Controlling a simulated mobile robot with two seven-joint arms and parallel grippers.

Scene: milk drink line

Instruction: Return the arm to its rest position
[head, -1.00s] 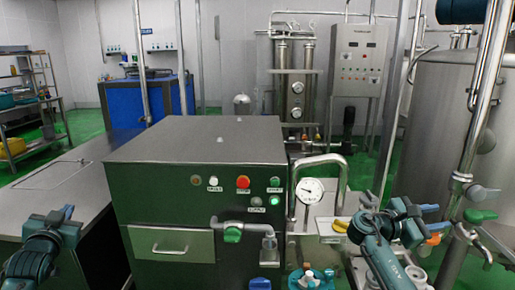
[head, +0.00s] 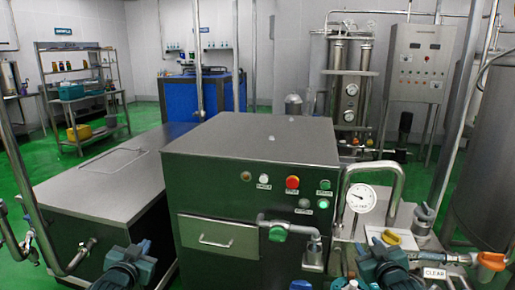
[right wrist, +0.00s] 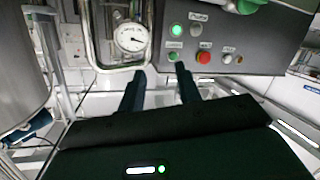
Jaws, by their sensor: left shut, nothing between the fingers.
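My left gripper (head: 118,248) is low at the left in the head view, in front of the grey bench beside the machine. It is shut and empty. My right gripper (head: 384,250) is at the bottom right of the head view, in front of the pipe and gauge. In the right wrist view its two dark fingers (right wrist: 160,78) stand apart with nothing between them, in front of the machine's button panel. The fingers point toward the gauge and buttons, but I cannot tell how far off these are. The rest of both arms is mostly out of view.
The green machine (head: 225,195) with buttons and a drawer stands in the middle. A pressure gauge (head: 361,198) on a bent pipe is at its right. A grey bench (head: 100,185) is at left. Upright pipes (head: 28,200) stand at far left, and a steel tank (head: 487,170) at right.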

